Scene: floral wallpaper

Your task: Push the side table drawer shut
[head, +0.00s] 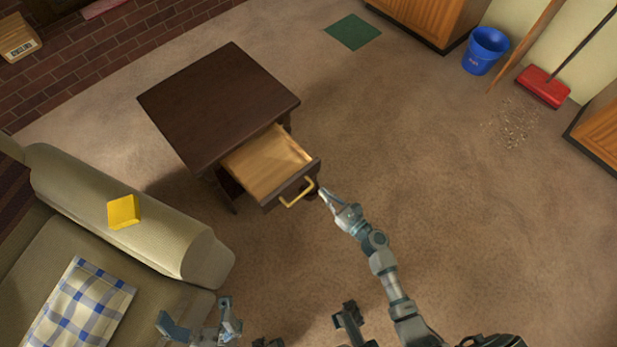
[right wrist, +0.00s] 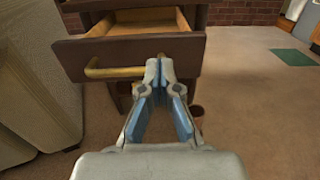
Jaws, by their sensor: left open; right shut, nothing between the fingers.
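The dark brown side table (head: 215,100) stands on the carpet. Its drawer (head: 268,162) is pulled out, and its pale wooden inside looks empty. A brass handle (head: 297,192) is on the drawer front. My right gripper (head: 322,194) is shut and empty, its tips at the right end of the drawer front, beside the handle. In the right wrist view the drawer front (right wrist: 190,50) is straight ahead and the shut fingertips (right wrist: 159,62) overlap it, just right of the handle (right wrist: 110,72). I cannot tell whether they touch. My left gripper (head: 200,325) is open and empty at the bottom, near the sofa.

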